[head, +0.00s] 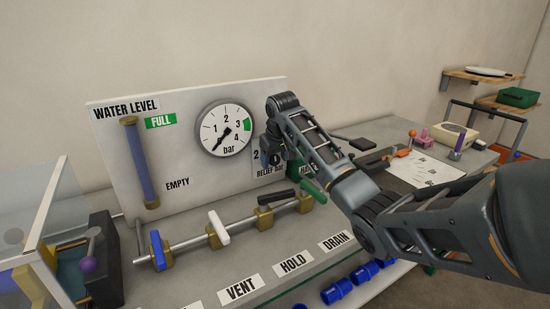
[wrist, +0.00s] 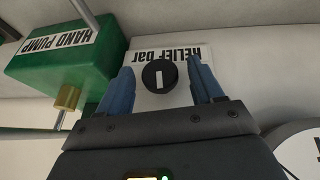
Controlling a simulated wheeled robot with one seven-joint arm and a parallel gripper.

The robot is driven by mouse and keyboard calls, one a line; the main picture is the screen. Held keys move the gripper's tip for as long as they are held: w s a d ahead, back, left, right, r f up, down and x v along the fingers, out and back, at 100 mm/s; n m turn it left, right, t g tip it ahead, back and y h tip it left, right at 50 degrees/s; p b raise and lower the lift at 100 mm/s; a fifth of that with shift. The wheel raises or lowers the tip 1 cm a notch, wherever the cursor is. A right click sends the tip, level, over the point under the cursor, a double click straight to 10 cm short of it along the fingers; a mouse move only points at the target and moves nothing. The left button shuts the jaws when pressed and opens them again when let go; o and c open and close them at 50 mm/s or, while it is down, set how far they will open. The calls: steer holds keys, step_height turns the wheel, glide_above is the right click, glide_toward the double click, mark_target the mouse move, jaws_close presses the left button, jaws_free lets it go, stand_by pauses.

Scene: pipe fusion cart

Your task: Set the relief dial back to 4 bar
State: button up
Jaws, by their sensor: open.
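The relief dial (wrist: 160,75) is a small round black knob with a white pointer bar on a white plate labelled RELIEF bar (wrist: 185,55). The wrist view shows the plate upside down, with the bar nearly upright in the picture. In the head view the dial (head: 275,158) is partly hidden behind my wrist, and a 2 shows at its left. My gripper (wrist: 161,68) is open, its blue fingers on either side of the dial in the wrist view. I cannot tell whether they touch it. Most scale numbers are hidden.
The pressure gauge (head: 225,130) is left of the dial, its needle pointing lower left. The green hand pump box (wrist: 68,58) is close beside the dial. A pipe with valve handles (head: 218,228) runs below the panel. A water level tube (head: 140,162) stands at left.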

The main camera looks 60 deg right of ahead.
steer(key=c, duration=1)
steer(key=shift+r, duration=0.1)
steer(key=shift+s+d+m+t+y+p, duration=0.15)
steer(key=shift+m+t+y+p, duration=0.15)
steer(key=shift+t+y+p, duration=0.55)
steer(key=t+y, duration=0.1)
steer(key=y, duration=0.2)
steer(key=m+t+y, duration=0.1)
steer(key=y, duration=0.1)
steer(key=shift+s+d+f+t, duration=0.1)
steer(key=shift+d+f+t, duration=0.1)
steer(key=shift+d+t, duration=0.15)
steer(key=shift+y, duration=0.35)
steer(key=o, duration=1)
